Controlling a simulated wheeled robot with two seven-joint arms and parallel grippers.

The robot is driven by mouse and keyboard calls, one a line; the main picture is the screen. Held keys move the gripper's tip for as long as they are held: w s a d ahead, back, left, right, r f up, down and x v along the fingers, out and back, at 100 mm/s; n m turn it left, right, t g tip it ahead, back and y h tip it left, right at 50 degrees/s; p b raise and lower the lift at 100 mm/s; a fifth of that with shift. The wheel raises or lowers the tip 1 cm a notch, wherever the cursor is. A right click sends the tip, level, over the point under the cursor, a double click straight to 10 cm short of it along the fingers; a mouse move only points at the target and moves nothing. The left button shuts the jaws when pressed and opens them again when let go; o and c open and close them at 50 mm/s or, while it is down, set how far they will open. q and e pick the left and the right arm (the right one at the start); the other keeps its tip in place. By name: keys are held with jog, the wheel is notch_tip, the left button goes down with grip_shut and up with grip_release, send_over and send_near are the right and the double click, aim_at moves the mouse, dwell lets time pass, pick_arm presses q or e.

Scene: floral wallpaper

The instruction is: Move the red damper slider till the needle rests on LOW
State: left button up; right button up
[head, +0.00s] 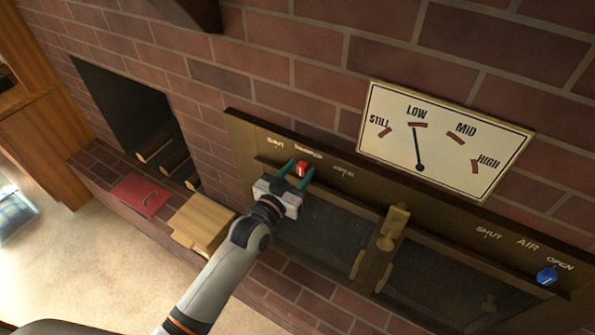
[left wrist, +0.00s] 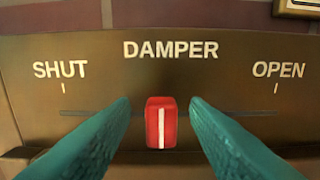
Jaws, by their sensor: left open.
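The red damper slider (head: 302,169) sits on its slot under the word DAMPER, near the middle between SHUT and OPEN. It also shows in the left wrist view (left wrist: 161,123) with a white line down its front. My left gripper (head: 296,172) is open, with one green finger on each side of the slider; in the wrist view a gap shows on both sides (left wrist: 160,112). The gauge (head: 442,143) is on the brick wall at right. Its needle (head: 417,148) points up at the LOW mark, near its left part. My right gripper is not in view.
A blue air knob (head: 546,275) is near OPEN at the panel's right end. A brass latch (head: 393,228) stands between the dark glass doors. A red book (head: 140,195) and a wooden box (head: 203,222) are at left, by a log niche (head: 130,115).

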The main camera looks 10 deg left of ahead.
pick_arm(q)
jog(key=b+v, duration=0.1)
jog(key=v, duration=1.1)
jog(key=shift+b, duration=0.3)
jog(key=s+a+f+g+y, duration=0.1)
jog(key=s+a+f+g, duration=0.15)
jog(key=f, duration=0.75)
jog(key=s+a+f+n+g+y, duration=0.1)
jog(key=s+f+g+y, duration=0.15)
jog(key=f, duration=0.85)
jog(key=s+a+f+g+y, duration=0.1)
jog(key=s+a+f+g, duration=0.15)
jog(key=f, duration=0.75)
jog(key=s+a+f+g, duration=0.1)
jog(key=s+f+g, duration=0.1)
jog(key=s+f, duration=0.4)
jog(key=s+a+f+g+y, duration=0.1)
jog(key=s+f+g, duration=0.2)
jog(key=s+f, duration=0.4)
jog(key=s+a+f+g, duration=0.2)
jog(key=s+f, duration=0.5)
jog(key=s, duration=0.9)
jog(key=shift+s+n+g+y, duration=0.25)
jog(key=shift+n+g+y, duration=0.1)
jog(key=shift+g, duration=0.4)
